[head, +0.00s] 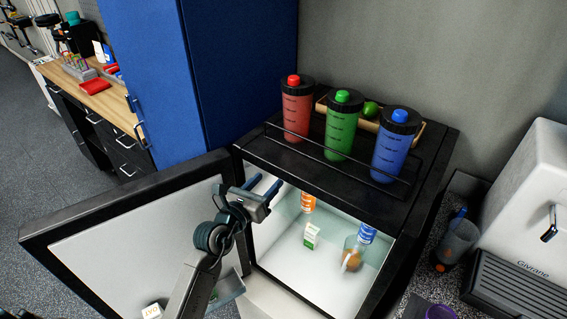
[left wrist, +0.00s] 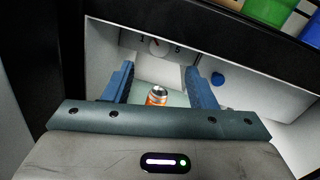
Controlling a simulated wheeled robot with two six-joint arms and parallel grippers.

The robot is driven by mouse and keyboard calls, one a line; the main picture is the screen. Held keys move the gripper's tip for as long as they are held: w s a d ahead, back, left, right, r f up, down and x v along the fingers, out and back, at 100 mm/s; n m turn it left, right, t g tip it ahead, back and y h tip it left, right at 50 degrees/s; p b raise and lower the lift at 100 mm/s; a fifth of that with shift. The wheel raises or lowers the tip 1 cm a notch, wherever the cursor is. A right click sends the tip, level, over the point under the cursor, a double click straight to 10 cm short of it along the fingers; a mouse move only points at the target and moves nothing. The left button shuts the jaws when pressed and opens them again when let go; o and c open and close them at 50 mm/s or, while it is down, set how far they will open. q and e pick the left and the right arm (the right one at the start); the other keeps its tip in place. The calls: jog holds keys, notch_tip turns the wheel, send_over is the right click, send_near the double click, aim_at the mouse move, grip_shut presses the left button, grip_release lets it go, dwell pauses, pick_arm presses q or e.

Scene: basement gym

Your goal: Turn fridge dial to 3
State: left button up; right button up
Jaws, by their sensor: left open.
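The small black fridge (head: 420,195) stands open, its door (head: 120,240) swung out to the left. In the left wrist view the fridge dial (left wrist: 158,47) is a pale round knob high on the inner back wall. Small dark marks flank it, and its exact setting is too small to read. My left gripper (head: 264,186) is at the top of the fridge opening. In the left wrist view its blue fingers (left wrist: 158,72) are open and empty, pointing toward the dial, with the dial between and beyond them. The dial is hidden in the head view. My right gripper is not in view.
Inside are an orange can (left wrist: 157,96), a small white-green carton (head: 311,237), a blue-labelled item (head: 367,233) and a brown item. Red (head: 296,110), green (head: 341,128) and blue (head: 394,148) bottles stand in a rack on top. A blue cabinet (head: 200,80) is behind the door.

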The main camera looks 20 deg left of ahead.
pick_arm(q)
jog(key=p+x, duration=0.1)
jog(key=x, duration=0.7)
jog(key=shift+f, duration=0.1)
jog(key=shift+c, duration=0.4)
jog(key=c, duration=0.9)
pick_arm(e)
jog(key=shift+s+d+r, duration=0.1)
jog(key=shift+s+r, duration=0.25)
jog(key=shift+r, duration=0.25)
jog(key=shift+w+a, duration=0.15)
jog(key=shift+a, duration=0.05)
pick_arm(q)
jog(key=o, duration=1)
jog(key=shift+s, duration=0.1)
